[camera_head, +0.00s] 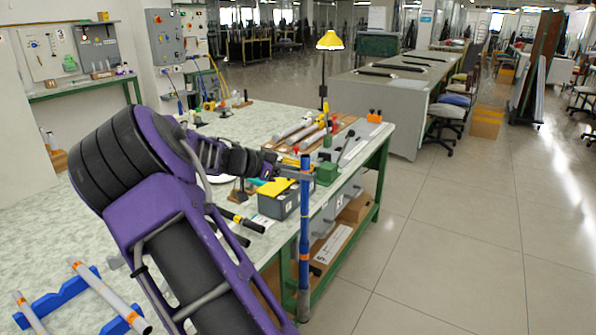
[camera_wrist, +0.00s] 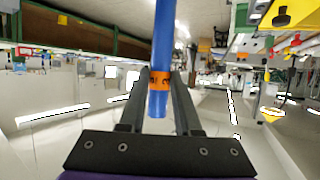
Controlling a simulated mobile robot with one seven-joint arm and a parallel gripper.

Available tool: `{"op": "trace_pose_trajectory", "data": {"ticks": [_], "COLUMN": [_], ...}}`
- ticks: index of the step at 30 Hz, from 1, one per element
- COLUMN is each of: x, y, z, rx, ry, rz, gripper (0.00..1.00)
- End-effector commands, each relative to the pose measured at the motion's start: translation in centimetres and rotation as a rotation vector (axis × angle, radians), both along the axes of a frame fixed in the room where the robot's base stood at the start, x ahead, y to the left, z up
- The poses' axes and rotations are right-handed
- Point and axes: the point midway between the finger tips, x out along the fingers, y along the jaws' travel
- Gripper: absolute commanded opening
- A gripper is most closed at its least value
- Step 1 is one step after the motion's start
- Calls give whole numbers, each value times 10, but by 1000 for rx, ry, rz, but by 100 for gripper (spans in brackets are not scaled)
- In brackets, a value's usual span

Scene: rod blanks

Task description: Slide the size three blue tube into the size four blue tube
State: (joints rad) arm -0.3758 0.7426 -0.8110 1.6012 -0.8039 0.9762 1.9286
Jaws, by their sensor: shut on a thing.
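A blue tube (camera_head: 305,215) stands upright in front of the bench's right edge. I cannot tell whether the lower part is a second blue tube or the same one.
White tubes with orange bands (camera_head: 92,285) lie on blue rests (camera_head: 50,305) at lower left. The workbench (camera_head: 262,122) carries a grey box (camera_head: 285,203), a green block (camera_head: 327,173) and several tools.

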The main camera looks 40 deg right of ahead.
Motion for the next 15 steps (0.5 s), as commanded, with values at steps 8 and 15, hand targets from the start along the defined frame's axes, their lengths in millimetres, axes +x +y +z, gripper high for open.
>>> {"op": "trace_pose_trajectory", "data": {"ticks": [8,15], "x": [0,0], "y": [0,0], "z": [-7,-13], "rx": [-1,-1], "ry": [1,1], "rz": [0,-1], "gripper": [1,1]}}
